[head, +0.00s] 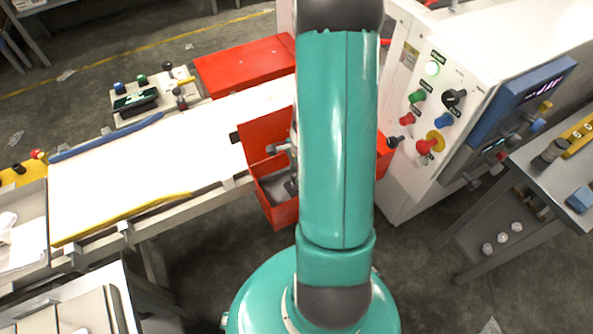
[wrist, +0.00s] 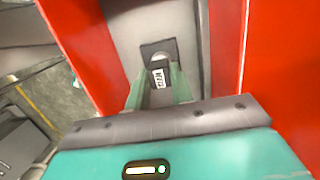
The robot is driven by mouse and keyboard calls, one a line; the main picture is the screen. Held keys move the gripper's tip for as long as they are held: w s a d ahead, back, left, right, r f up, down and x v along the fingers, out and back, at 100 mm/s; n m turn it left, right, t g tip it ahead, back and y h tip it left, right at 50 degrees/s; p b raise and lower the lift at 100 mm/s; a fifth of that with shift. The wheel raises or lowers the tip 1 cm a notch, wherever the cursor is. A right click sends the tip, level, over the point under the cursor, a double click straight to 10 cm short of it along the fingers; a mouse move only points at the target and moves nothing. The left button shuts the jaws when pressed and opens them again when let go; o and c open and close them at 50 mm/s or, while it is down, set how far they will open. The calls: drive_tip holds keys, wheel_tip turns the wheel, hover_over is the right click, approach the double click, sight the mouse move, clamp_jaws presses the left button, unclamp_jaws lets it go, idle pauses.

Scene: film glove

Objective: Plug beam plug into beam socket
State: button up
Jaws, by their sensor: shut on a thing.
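In the wrist view my gripper (wrist: 158,88) has its two green fingers closed on a small dark block with a white printed label, which I take to be the beam plug (wrist: 159,77). Just beyond it, on a grey surface between red walls, is a dark square plate with a pale round part, apparently the beam socket (wrist: 147,50). The plug overlaps the plate's lower part in this view. I cannot tell whether they touch. In the head view my arm hides the gripper, plug and socket.
Red walls (wrist: 86,45) stand close on both sides of my gripper. In the head view an open red box (head: 284,215) sits left of my arm at the end of a white conveyor (head: 125,170). A white control cabinet (head: 400,185) stands to the right.

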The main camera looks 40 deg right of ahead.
drive_tip(key=shift+f, duration=0.2)
drive_tip(key=o, duration=1)
drive_tip(key=shift+o, duration=0.2)
wheel_tip(320, 180, up, 14)
drive_tip(key=d, duration=0.2)
drive_tip(key=shift+s+f, duration=0.15)
drive_tip(key=shift+s, duration=0.15)
